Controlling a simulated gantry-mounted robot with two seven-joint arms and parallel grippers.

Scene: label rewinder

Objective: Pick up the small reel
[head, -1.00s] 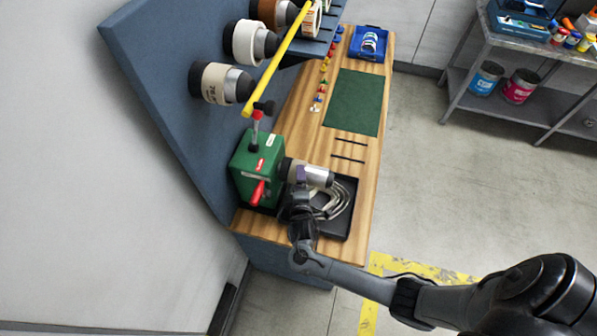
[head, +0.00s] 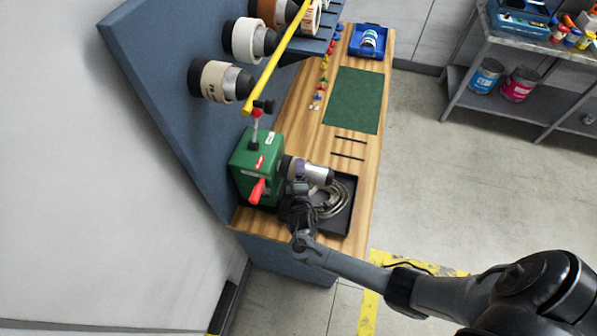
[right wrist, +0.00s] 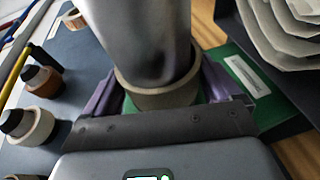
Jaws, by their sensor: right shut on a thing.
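The green rewinder (head: 256,165) with a red handle stands at the near end of the wooden bench. A silver cylinder (head: 318,174) sticks out from its right side, and it also shows large in the right wrist view (right wrist: 140,40). A small beige reel (right wrist: 160,97) sits around this cylinder. My right gripper (head: 298,172) is at the cylinder beside the rewinder. Its purple fingers are on either side of the reel in the right wrist view and shut on it. The reel is mostly hidden in the head view. My left gripper is not in view.
A black tray (head: 345,222) with coiled pale strip lies just below the cylinder. Large rolls (head: 220,80) hang on the blue panel, with a yellow bar (head: 275,60) in front. A green mat (head: 353,100) and a blue bin (head: 368,54) holding a roll lie farther back.

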